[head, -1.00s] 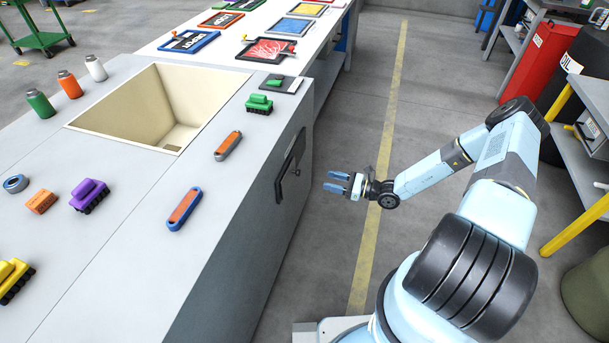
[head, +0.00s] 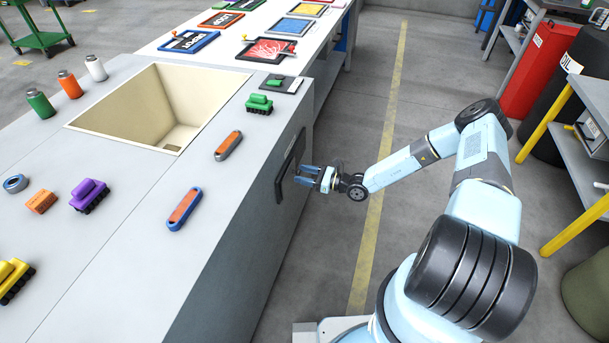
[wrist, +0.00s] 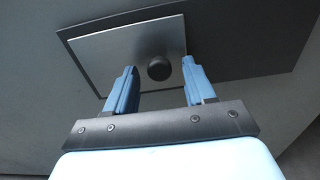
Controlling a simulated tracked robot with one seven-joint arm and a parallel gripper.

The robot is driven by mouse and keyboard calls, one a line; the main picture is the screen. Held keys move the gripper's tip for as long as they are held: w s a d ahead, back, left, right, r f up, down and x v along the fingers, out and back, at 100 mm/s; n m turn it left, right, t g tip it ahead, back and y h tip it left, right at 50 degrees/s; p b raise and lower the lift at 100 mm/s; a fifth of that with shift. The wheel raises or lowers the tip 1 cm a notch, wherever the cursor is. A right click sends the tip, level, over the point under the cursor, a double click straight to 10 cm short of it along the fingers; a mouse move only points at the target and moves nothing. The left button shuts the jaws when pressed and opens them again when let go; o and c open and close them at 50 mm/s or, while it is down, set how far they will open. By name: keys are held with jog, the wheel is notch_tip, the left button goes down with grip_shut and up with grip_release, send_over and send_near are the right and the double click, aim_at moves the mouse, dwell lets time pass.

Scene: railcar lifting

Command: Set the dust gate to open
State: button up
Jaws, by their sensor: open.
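The dust gate is on the cabinet's right side in the head view, a dark upright plate (head: 284,180). In the wrist view its dark backing (wrist: 240,35) carries a lighter grey metal panel (wrist: 100,50) with a round black knob (wrist: 159,68). My gripper (head: 300,175) is at the gate with its blue fingers pointing at it. In the wrist view my gripper (wrist: 158,78) is open, with one finger on each side of the knob and a gap to both. The fingers cover the knob in the head view.
A long bench with framed panels stands beyond. Floor with a yellow line (head: 388,125) is clear to the right; shelving (head: 585,150) stands at the far right.

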grip_shut()
dwell(0.4)
jog(key=shift+d, duration=0.1)
